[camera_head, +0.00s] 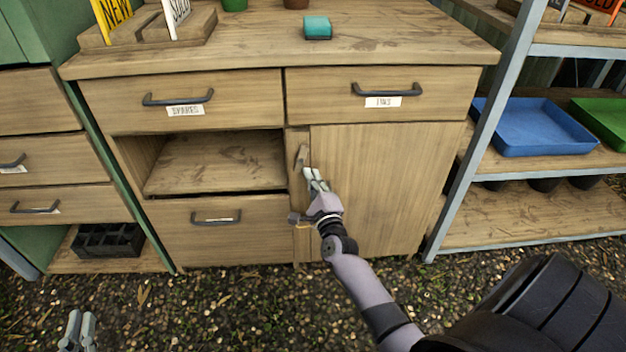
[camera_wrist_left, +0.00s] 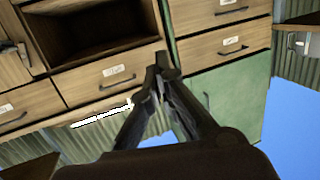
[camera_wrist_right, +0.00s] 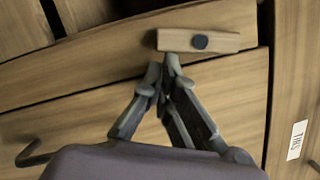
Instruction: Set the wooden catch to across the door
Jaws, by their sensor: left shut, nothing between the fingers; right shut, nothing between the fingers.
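The wooden catch (camera_head: 302,154) is a small pale block on the narrow upright post left of the door (camera_head: 375,190). In the right wrist view the catch (camera_wrist_right: 225,41) shows a dark round pivot, and its length runs along the post, not across the door. The door looks closed. My right gripper (camera_head: 310,174) is shut and empty, just below the catch in the head view. In the right wrist view its tips (camera_wrist_right: 163,62) are close beside one end of the catch; I cannot tell whether they touch. My left gripper (camera_head: 79,328) is shut and empty, low and away from the cabinet.
Two labelled drawers with dark handles (camera_head: 178,98) (camera_head: 387,90) lie above, and an open compartment (camera_head: 215,163) is left of the post. A metal rack (camera_head: 470,150) with a blue tray (camera_head: 535,127) stands right. The gravel floor in front is clear.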

